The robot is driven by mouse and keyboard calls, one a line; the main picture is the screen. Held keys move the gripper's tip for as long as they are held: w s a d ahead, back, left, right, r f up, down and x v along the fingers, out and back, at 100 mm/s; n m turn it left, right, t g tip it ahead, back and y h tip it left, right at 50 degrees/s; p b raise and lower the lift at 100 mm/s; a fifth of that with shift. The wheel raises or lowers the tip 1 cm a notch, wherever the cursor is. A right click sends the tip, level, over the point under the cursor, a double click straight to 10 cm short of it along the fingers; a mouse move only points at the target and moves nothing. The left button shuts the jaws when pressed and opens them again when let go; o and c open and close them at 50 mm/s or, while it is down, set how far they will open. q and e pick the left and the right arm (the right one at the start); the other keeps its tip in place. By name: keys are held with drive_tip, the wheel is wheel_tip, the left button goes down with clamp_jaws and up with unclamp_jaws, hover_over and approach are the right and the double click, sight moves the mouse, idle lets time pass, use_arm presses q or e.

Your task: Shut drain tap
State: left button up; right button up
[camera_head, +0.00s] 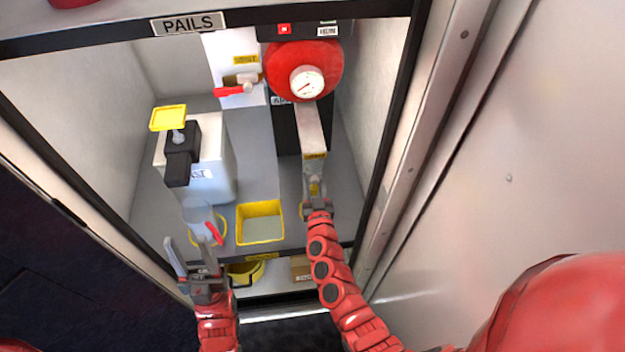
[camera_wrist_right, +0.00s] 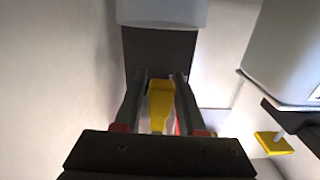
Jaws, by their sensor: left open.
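Two red-levered fittings show in the head view. One lever (camera_head: 233,90) lies sideways on the white back panel, under a yellow label. The other red lever (camera_head: 213,232) slants beside a clear cup-like part (camera_head: 197,214) below the white tank; I cannot tell for sure which is the drain tap. My left gripper (camera_head: 190,254) is open and empty, just below and left of the lower lever. My right gripper (camera_head: 317,192) is at the foot of the grey column. In the right wrist view a yellow tapered piece (camera_wrist_right: 160,97) lies between its fingers; whether they grip it is unclear.
The white tank (camera_head: 217,150) with a yellow cap (camera_head: 168,118) stands at the left. A red sphere with a gauge (camera_head: 306,83) hangs above the right arm. The dark frame's front edge (camera_head: 290,255) crosses below.

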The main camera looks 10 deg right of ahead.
clamp_jaws()
drive_tip(key=shift+a+m, duration=0.1)
drive_tip(key=shift+m, duration=0.2)
drive_tip(key=a+m+b, duration=0.1)
drive_tip(key=m, duration=0.1)
drive_tip(key=m+b, duration=0.2)
drive_tip(key=m, duration=0.1)
drive_tip(key=a+r+m+b, duration=0.1)
drive_tip(key=m+b, duration=0.1)
drive_tip(key=m, duration=0.1)
drive_tip(key=shift+a+r, duration=0.1)
drive_tip(key=shift+a, duration=0.25)
drive_tip(key=shift+a+r+m+b, duration=0.25)
drive_tip(key=shift+r+m+b, duration=0.4)
drive_tip(key=shift+m, duration=0.85)
drive_tip(key=shift+a+r+m+b, duration=0.2)
drive_tip(key=shift+r+m+b, duration=0.4)
drive_tip(key=shift+m, duration=0.9)
drive_tip(key=shift+a+r+m+b, duration=0.25)
drive_tip(key=shift+r+m+b, duration=0.4)
drive_tip(key=shift+m, duration=0.85)
drive_tip(key=shift+f, duration=0.15)
